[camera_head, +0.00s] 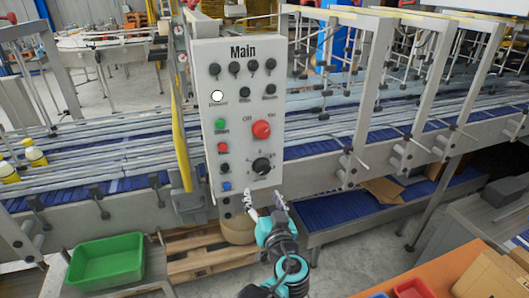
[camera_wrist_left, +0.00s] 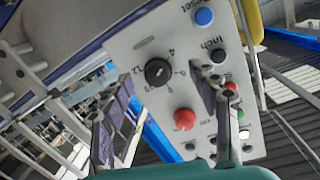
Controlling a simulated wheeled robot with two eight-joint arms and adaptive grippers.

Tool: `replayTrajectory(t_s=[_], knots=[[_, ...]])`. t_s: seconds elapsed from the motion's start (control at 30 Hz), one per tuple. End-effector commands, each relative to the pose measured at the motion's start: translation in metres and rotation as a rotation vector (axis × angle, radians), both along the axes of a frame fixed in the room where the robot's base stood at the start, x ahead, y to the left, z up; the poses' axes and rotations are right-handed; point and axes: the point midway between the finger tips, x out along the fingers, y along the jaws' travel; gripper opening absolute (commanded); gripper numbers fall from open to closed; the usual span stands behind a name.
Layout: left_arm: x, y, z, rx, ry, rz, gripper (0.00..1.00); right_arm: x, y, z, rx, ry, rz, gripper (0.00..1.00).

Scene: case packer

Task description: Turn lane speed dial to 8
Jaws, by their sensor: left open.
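The grey control panel (camera_head: 240,120) marked "Main" stands upright in the middle of the head view. The black lane speed dial (camera_head: 261,165) sits at its lower right, with small numbers around it. The dial also shows in the left wrist view (camera_wrist_left: 158,72), beyond and between my fingers. My left gripper (camera_head: 266,198) is open and empty, just below the dial and apart from it. Its two fingers show in the wrist view (camera_wrist_left: 158,105). The dial's exact setting is too small to read. My right gripper is not in view.
A red knob (camera_head: 261,129) sits just above the dial. Green, red, black and blue buttons (camera_head: 226,186) run down the panel's left side. Conveyor lanes (camera_head: 120,150) pass behind. A green bin (camera_head: 106,261) and an orange table (camera_head: 430,280) are in front.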

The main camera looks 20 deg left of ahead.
Motion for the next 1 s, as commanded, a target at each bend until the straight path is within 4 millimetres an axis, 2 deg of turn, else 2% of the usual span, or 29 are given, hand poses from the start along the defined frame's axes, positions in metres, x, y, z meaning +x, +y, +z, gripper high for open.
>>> replayTrajectory(t_s=[0.03,0.17,0.63,1.0], knots=[[0.004,-0.01,0.011,0.009,-0.038,-0.014,0.61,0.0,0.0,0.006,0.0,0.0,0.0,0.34],[0.01,-0.017,0.021,0.018,-0.09,-0.027,0.61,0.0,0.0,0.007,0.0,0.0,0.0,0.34],[0.069,0.014,0.02,0.018,-0.092,-0.024,0.61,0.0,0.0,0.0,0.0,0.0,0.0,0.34],[0.077,0.018,0.02,0.018,-0.091,-0.026,0.61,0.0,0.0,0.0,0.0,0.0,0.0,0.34]])
